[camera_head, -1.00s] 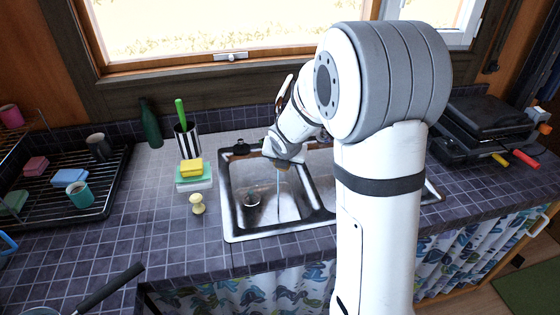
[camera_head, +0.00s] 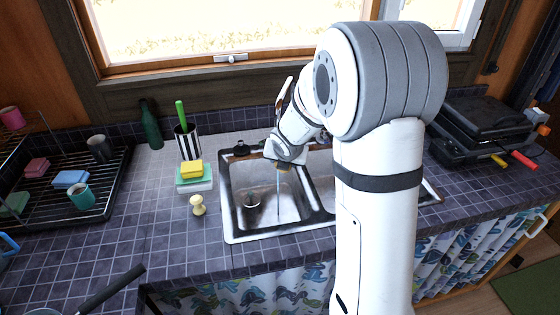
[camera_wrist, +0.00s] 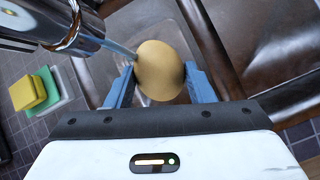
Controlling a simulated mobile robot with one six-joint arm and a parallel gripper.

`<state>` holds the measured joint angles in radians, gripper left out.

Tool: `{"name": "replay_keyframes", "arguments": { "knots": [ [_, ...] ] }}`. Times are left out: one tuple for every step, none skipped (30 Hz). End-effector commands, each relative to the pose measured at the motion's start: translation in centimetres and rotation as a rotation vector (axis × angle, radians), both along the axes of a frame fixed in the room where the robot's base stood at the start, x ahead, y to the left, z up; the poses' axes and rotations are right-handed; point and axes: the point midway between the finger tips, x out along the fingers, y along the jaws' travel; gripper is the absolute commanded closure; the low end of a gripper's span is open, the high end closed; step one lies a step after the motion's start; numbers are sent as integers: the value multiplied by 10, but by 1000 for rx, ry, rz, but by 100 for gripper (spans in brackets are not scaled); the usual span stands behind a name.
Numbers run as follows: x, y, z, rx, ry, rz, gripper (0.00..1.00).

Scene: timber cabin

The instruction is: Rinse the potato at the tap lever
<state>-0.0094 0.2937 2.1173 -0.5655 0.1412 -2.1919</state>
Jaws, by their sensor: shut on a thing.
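The potato (camera_wrist: 160,70) is a smooth yellow-brown oval between the blue fingers of my gripper (camera_wrist: 160,85) in the wrist view. My gripper is shut on it. A stream of water (camera_wrist: 122,50) runs from the metal tap (camera_wrist: 60,22) and meets the potato's left side. In the head view my gripper (camera_head: 284,163) is over the left basin of the sink (camera_head: 232,212), and the water (camera_head: 278,200) falls on into the basin below. The potato is mostly hidden there by my arm. The tap lever is not clearly seen in either view.
A yellow sponge (camera_head: 192,169) on stacked green and white blocks and a pale wooden stopper-shaped item (camera_head: 197,206) stand left of the sink. Further left are a striped cup (camera_head: 188,142), a green bottle (camera_head: 151,125) and a dish rack (camera_head: 95,210). A black grill (camera_head: 480,125) stands at right.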

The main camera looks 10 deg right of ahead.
Motion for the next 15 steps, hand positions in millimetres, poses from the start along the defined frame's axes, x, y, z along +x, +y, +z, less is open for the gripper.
{"name": "replay_keyframes", "arguments": {
  "knots": [
    [0,0,0,0,0,0,76],
    [0,0,0,0,0,0,76],
    [-2,0,0,0,0,0,76],
    [-3,0,-1,0,0,0,76],
    [-5,0,-1,0,0,0,76],
    [-8,1,-1,0,-1,1,76],
    [-10,1,-1,0,-1,1,76],
    [-12,1,-1,0,-1,0,76],
    [-16,1,-1,0,-1,0,76],
    [-18,1,-1,1,0,1,76],
    [-21,1,-1,0,-1,0,76],
    [-24,2,-1,0,-1,0,76],
    [-26,2,-1,0,-1,1,76],
    [-29,2,-1,0,-1,1,76],
    [-32,2,-1,0,-1,1,76]
  ]
}}
